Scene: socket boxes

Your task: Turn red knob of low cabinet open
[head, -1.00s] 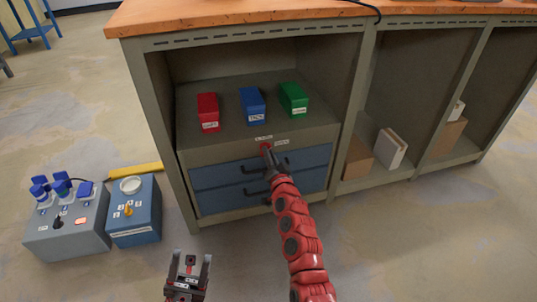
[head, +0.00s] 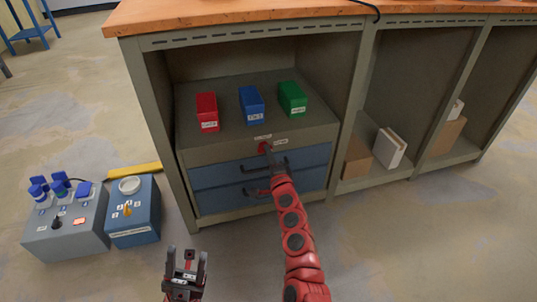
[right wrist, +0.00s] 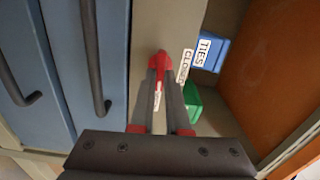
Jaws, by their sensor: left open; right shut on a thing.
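The red knob (head: 262,148) sits on the grey front panel of the low cabinet (head: 230,148), above the blue drawers, just under two small white labels. In the right wrist view the red knob (right wrist: 160,62) is between my right gripper's fingers, with a white strip running down from it. My right gripper (head: 267,152) is shut on the knob and partly covers it in the head view; its fingers also show in the wrist view (right wrist: 160,90). A label reading "CLOSED" is beside the knob. My left gripper (head: 187,262) is open and empty, low in front of the cabinet.
Blue drawers (head: 215,178) with dark handles lie close below the knob. A grey socket box (head: 65,238) and a blue box (head: 133,222) with a yellow knob are on the floor at left.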

